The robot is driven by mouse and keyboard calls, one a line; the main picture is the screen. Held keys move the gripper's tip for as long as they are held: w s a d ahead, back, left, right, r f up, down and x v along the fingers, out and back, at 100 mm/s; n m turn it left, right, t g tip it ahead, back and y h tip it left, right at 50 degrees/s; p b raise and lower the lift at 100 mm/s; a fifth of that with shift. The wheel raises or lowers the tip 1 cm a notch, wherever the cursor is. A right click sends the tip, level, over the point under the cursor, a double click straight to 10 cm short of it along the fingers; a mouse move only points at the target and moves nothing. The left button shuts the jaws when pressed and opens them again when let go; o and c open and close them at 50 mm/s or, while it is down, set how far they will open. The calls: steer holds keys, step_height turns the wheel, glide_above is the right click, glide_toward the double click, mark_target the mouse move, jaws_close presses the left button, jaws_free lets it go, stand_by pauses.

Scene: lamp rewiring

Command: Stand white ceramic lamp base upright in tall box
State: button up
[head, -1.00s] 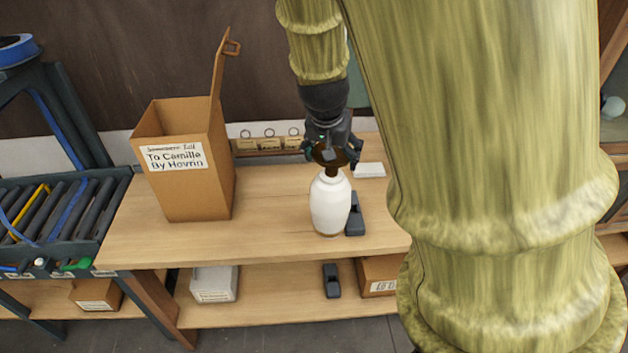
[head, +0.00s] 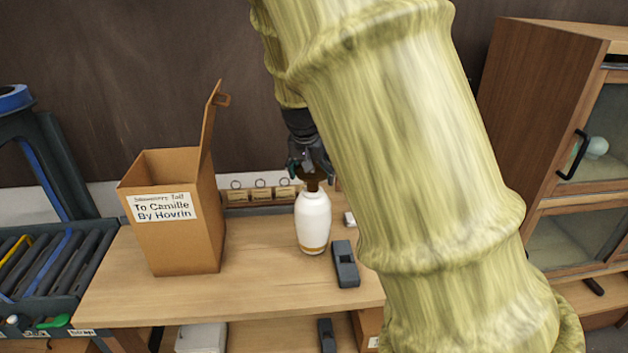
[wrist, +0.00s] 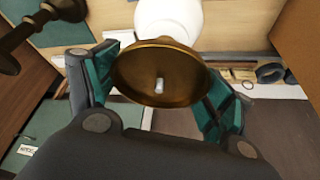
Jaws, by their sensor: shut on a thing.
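The white ceramic lamp base (head: 313,222) hangs upright from my gripper (head: 311,172), right of the tall box. It has a gold band near its foot and a dark brass neck. My gripper is shut at the brass top. In the wrist view, the brass disc (wrist: 158,72) lies between the teal finger pads of my gripper (wrist: 160,95), with the white body (wrist: 165,18) beyond it. The tall cardboard box (head: 190,245) stands on the wooden bench with its top open and a flap raised at its right. Its label reads "To Camille By Hovrin". Its inside bottom is hidden.
A black block-like tool (head: 345,263) lies on the bench (head: 255,290) right of the lamp base. Small labelled holders (head: 260,194) line the back wall. A roller conveyor (head: 45,265) is at left, a glass-door cabinet (head: 540,130) at right. Bench between box and lamp base is clear.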

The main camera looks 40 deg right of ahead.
mark_target(313, 210)
steer(key=shift+w+d+r, duration=0.1)
steer(key=shift+w+d, duration=0.05)
steer(key=shift+w, duration=0.05)
steer(key=shift+f+b, duration=1.6)
steer(key=shift+f, duration=0.15)
steer(key=o, duration=2)
steer(key=shift+s+f, duration=0.1)
steer(key=shift+o, duration=0.2)
